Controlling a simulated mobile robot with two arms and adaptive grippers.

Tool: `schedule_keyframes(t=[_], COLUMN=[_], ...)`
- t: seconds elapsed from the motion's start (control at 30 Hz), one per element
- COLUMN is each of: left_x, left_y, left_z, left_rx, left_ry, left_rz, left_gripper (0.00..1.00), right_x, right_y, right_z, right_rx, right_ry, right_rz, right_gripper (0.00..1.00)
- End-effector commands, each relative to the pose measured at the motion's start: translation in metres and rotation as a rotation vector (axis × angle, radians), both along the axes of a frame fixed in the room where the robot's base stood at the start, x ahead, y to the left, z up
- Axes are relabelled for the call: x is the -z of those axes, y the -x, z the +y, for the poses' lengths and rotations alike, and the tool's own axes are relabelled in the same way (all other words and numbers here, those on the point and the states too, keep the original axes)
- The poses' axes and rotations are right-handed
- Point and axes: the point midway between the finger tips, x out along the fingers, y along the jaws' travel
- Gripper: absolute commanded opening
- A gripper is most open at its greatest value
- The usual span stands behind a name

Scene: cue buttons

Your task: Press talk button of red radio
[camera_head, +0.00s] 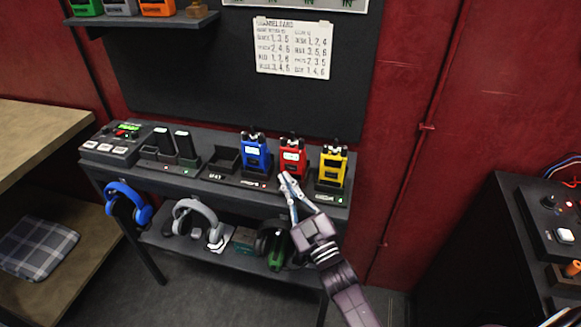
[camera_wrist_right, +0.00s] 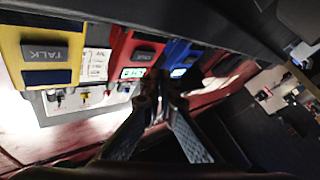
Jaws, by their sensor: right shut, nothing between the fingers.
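The red radio (camera_head: 292,152) stands upright in a dark charging dock on the shelf, between the blue radio (camera_head: 256,153) and the yellow radio (camera_head: 332,165). My right gripper (camera_head: 287,178) is shut and empty, its fingertips just in front of the red radio's lower part. In the right wrist view the radios appear upside down. There the red radio (camera_wrist_right: 122,48) shows a dark grey button (camera_wrist_right: 144,55) and a lit screen, close to the tips of my right gripper (camera_wrist_right: 160,82). I cannot tell whether the tips touch it. My left gripper is not in view.
An empty dock slot (camera_head: 223,160) and dark handsets (camera_head: 186,148) stand left of the radios. Headphones (camera_head: 128,202) hang at the shelf's front left, with more gear on the lower shelf. A dark console (camera_head: 515,240) stands at right. A paper chart (camera_head: 293,47) hangs behind.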

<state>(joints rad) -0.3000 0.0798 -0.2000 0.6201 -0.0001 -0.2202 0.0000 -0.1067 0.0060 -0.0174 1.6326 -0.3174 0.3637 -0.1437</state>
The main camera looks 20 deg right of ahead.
Motion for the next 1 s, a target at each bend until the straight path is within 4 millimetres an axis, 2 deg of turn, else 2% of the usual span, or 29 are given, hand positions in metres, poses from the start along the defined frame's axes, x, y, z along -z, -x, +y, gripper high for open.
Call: schedule_keyframes(t=[0.4,1.0], left_x=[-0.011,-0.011], left_y=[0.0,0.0], left_z=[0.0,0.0], left_rx=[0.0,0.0], left_ry=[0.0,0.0], left_rz=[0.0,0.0], left_gripper=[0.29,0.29], right_x=[-0.001,-0.001], right_y=[0.031,0.032], right_z=[0.022,0.023], right_rx=[0.001,0.001], right_ry=[-0.001,0.0], right_rz=[0.001,0.0], right_gripper=[0.0,0.0])
